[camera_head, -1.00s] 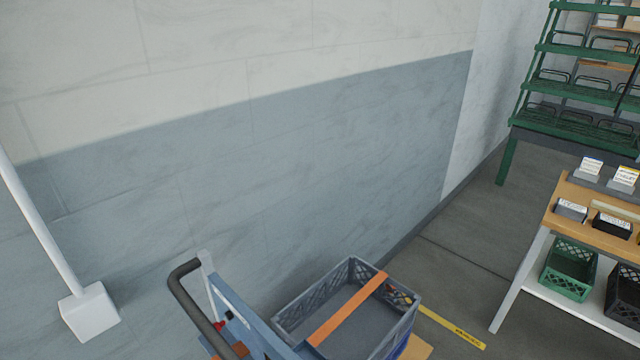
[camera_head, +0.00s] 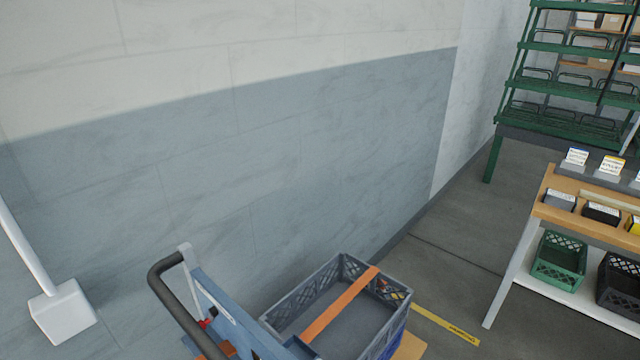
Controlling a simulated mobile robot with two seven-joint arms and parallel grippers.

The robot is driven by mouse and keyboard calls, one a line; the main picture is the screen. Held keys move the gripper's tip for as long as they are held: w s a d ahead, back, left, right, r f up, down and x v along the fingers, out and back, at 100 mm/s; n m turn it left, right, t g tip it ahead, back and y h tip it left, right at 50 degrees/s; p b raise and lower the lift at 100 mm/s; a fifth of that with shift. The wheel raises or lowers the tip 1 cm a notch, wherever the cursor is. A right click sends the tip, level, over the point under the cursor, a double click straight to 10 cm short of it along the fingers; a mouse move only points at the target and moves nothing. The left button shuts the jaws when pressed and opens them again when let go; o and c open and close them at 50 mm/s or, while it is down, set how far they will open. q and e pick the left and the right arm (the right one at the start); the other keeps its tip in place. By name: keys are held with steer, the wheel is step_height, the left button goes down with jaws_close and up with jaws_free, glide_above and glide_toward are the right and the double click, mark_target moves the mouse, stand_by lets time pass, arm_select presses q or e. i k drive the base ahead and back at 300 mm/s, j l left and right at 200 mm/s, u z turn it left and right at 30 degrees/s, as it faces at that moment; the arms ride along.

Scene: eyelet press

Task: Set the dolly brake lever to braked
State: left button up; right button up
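The dolly shows at the bottom of the head view, with a dark curved push handle (camera_head: 166,290) and a blue upright frame (camera_head: 222,312). A grey crate (camera_head: 375,318) with an orange strap (camera_head: 340,304) across it sits on the dolly. A small red part (camera_head: 206,323) shows behind the handle; I cannot tell whether it is the brake lever. No lever position can be made out. Neither of my grippers is in view.
A wall runs behind the dolly. A white post with a block foot (camera_head: 63,312) stands at the left. At the right are a workbench (camera_head: 556,214) with bins, a green crate (camera_head: 559,259) below and a green rack (camera_head: 570,112). Floor between shows a yellow strip (camera_head: 445,324).

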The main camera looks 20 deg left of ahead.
mark_target(213, 312)
steer(key=k+u, duration=0.1)
steer(key=u, duration=1.2)
